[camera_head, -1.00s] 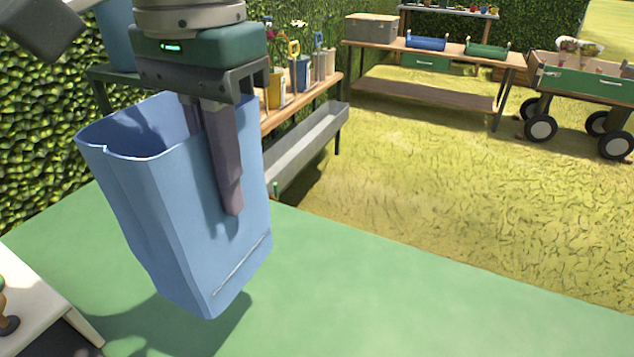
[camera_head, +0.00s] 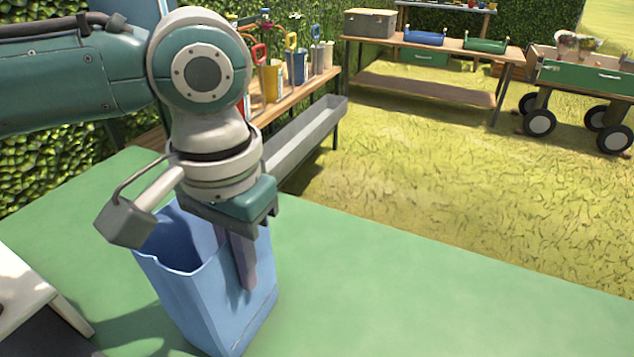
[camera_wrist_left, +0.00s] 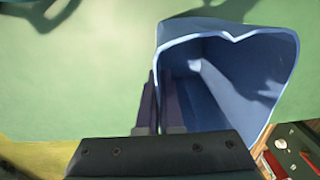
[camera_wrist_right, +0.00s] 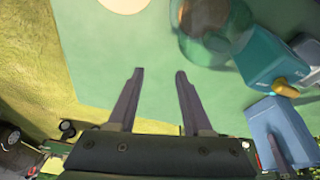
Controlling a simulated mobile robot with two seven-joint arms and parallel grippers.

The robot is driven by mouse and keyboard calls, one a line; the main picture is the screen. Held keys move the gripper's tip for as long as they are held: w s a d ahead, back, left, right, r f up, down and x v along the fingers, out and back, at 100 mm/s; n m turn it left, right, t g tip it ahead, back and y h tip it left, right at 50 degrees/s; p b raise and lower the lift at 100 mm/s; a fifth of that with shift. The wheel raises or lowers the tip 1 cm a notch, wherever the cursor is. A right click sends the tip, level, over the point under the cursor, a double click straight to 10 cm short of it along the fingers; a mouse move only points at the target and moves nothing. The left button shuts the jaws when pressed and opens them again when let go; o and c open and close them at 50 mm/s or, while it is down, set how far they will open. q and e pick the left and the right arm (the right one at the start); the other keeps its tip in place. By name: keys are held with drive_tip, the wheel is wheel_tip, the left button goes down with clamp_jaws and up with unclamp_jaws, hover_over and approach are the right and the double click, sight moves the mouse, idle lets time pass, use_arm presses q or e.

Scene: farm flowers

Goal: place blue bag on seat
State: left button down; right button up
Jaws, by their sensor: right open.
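The blue bag (camera_head: 210,300) is open-topped and upright with a slight tilt, low over the green flat surface (camera_head: 400,290). My left gripper (camera_head: 240,270) is shut on the bag's side wall, one finger outside and the other inside; the left wrist view also shows the bag (camera_wrist_left: 235,85) and fingers (camera_wrist_left: 160,100). The bag's lower end is partly cut off by the frame, so I cannot tell whether it touches the surface. My right gripper (camera_wrist_right: 160,85) is open and empty above the green surface, outside the head view. No separate seat is identifiable.
A white-topped piece (camera_head: 20,290) stands at the left edge. A wooden bench with pots and tools (camera_head: 290,85), a grey trough (camera_head: 305,135), a table (camera_head: 430,50) and a wheeled cart (camera_head: 585,75) stand beyond. The green surface right of the bag is clear.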

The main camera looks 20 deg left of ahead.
use_arm(q)
drive_tip(key=shift+f, duration=0.1)
drive_tip(key=c, duration=1.1)
unclamp_jaws()
